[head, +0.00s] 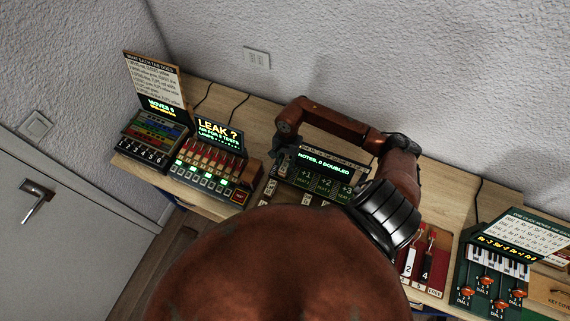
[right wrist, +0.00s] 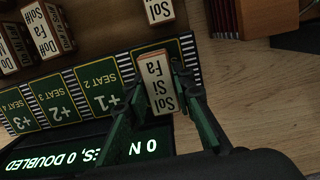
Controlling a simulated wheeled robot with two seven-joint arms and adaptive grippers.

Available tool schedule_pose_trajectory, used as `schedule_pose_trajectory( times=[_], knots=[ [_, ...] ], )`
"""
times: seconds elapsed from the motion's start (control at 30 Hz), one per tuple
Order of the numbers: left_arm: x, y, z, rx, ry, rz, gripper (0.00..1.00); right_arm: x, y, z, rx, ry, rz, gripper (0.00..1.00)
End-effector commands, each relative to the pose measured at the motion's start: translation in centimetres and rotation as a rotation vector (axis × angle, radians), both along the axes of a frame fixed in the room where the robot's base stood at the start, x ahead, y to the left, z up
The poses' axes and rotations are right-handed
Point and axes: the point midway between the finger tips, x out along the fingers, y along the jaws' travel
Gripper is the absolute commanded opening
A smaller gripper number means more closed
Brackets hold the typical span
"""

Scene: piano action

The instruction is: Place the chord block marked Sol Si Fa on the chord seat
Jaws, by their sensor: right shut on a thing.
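The cream chord block marked Sol Si Fa (right wrist: 156,84) is in the right wrist view, its lettering upside down there. My right gripper (right wrist: 162,95) is shut on it, with one green finger on each side. The block is over or on a dark green seat (right wrist: 172,48) at the end of the seat row, which it partly covers; I cannot tell whether it touches. In the head view my right gripper (head: 281,163) is small at the left end of the seat panel, and the block cannot be made out there. My left gripper is not in view.
Seats marked +1 (right wrist: 103,98), +2 (right wrist: 57,107) and +3 (right wrist: 21,118) lie beside it, bare. A lit display (head: 324,161) stands behind them. Other chord blocks (right wrist: 46,30) lie nearby, one (right wrist: 158,10) close to the held block. The LEAK device (head: 212,165) stands left of the panel.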

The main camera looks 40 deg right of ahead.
Motion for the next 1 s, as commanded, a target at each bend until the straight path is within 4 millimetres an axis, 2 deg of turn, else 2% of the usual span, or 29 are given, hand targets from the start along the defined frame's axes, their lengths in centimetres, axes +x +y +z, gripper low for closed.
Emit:
schedule_pose_trajectory(
  times=[0.4,0.43,0.6,0.67,1.0],
  knots=[
    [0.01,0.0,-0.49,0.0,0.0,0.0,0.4,0.05,-0.01,-0.58,0.0,-0.001,0.001,0.0],
    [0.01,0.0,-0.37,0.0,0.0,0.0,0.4,0.04,0.01,-0.49,0.0,-0.001,0.0,0.24],
    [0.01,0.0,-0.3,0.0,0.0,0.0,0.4,0.03,0.02,-0.4,0.0,-0.001,0.0,0.36],
    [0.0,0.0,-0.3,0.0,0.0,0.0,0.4,0.04,0.02,-0.39,0.0,-0.001,0.0,0.4],
    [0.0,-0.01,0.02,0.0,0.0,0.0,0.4,0.02,0.07,-0.12,0.0,-0.001,0.0,0.4]
  ],
)
